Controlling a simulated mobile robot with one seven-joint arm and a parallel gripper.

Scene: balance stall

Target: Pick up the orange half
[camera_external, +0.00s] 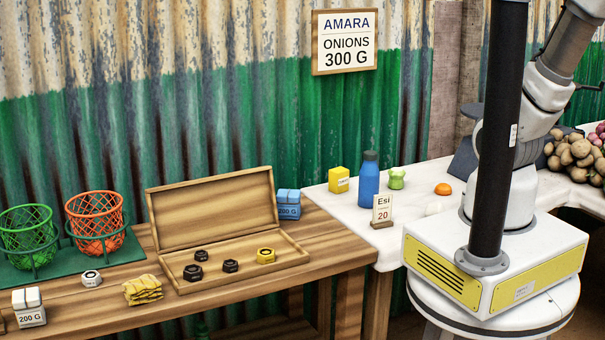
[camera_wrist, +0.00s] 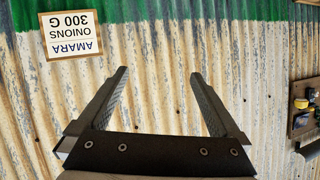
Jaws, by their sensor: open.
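The orange half (camera_external: 443,189) is a small orange dome on the white cloth of the right-hand table in the external view. It lies just left of my arm's base, to the right of a green item. My gripper (camera_wrist: 158,95) shows in the wrist view with its two fingers spread wide and nothing between them. It faces the corrugated wall, and the orange half is not in that view. My gripper is out of frame in the external view, where only my arm links show.
Near the orange half stand a blue bottle (camera_external: 369,180), a green item (camera_external: 397,178), a yellow box (camera_external: 339,180) and a price card (camera_external: 382,210). A pale round item (camera_external: 434,209) lies in front. Potatoes (camera_external: 575,155) are piled at right. A wooden case (camera_external: 210,215) lies open at left.

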